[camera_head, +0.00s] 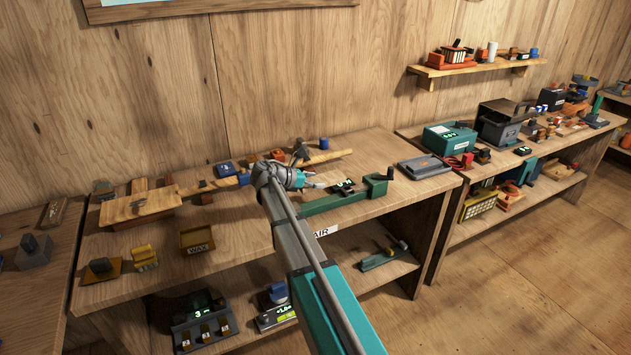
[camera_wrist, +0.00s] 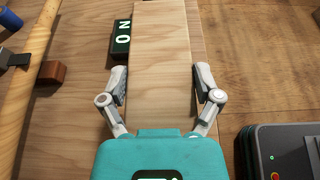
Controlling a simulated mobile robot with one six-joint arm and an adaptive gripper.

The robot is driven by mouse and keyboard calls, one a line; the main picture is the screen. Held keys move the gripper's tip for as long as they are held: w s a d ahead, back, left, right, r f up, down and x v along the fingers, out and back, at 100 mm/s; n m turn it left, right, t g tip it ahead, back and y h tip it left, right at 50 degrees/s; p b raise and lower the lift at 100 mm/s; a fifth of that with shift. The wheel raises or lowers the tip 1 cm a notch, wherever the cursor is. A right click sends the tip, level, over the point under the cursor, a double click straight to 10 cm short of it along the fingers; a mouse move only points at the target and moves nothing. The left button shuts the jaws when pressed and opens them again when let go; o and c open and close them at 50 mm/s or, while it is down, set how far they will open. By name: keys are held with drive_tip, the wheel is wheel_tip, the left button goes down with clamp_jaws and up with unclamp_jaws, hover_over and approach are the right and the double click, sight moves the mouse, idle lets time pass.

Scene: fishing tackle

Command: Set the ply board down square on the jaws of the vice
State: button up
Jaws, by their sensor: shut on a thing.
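My gripper (camera_wrist: 160,88) is shut on the pale ply board (camera_wrist: 161,50) in the wrist view, one finger at each long edge. The board runs away from the gripper to the top of that view. In the head view my gripper (camera_head: 313,183) is over the bench, and the held board is hard to make out there. What looks like the vice (camera_head: 330,200) is a long green tool on the bench, with an upright block at its right end, close to my gripper. I do not see it in the wrist view. Whether board and vice touch cannot be told.
A small green display block (camera_wrist: 122,38) lies left of the board. A long wooden rod (camera_wrist: 37,65) runs along the wall side, beside a brown block (camera_wrist: 50,73). A dark box (camera_wrist: 280,152) is at lower right. A wax tray (camera_head: 197,241) stands near the front edge.

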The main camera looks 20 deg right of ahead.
sight(316, 203)
drive_tip(key=shift+f+b, duration=2.1)
drive_tip(key=shift+f, duration=0.25)
drive_tip(key=shift+f+b, duration=0.8)
drive_tip(key=shift+b, duration=0.05)
drive_tip(key=o, duration=1)
drive_tip(key=shift+c, duration=0.2)
drive_tip(key=shift+r, duration=0.15)
